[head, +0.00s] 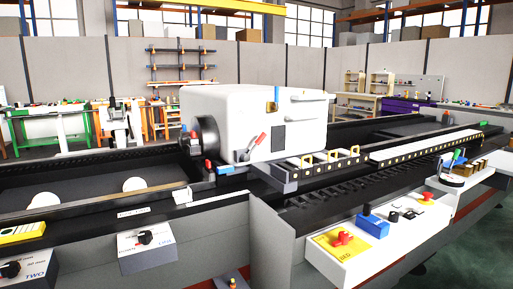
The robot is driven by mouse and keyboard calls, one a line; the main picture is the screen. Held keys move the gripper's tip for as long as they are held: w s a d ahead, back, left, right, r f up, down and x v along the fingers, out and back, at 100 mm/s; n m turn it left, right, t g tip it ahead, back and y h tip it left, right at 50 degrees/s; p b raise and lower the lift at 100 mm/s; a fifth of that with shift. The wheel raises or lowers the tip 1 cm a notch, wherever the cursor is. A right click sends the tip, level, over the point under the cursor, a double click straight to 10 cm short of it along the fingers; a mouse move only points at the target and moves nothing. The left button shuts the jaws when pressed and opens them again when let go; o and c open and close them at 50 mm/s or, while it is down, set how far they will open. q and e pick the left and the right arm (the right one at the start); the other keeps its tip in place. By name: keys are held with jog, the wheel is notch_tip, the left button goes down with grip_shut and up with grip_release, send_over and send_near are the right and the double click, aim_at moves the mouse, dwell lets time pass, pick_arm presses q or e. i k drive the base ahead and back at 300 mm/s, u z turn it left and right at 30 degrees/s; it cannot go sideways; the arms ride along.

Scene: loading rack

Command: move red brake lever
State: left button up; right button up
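A small lever with a red upper part (259,139) stands tilted up and to the right on the front of the white machine housing (225,110). It is the most lever-like red thing in view, but I cannot tell for sure that it is the brake lever. A small red piece (193,134) also shows by the black round part on the housing's left side, and another red piece (208,164) sits below it. Both are too small to make out. Neither of my grippers is in view.
A white control box (350,262) with a red button (343,237) on yellow stands front right. Knob boxes (150,250) line the front left. Black rails and a dark bed (350,190) run along the machine. Workbenches (60,122) stand behind. Green floor (475,250) is clear at right.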

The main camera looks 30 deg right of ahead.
aim_at(245, 157)
jog(key=u, duration=0.05)
jog(key=k, duration=0.35)
jog(key=u, duration=0.15)
jog(key=i, duration=2.15)
jog(key=z, duration=0.95)
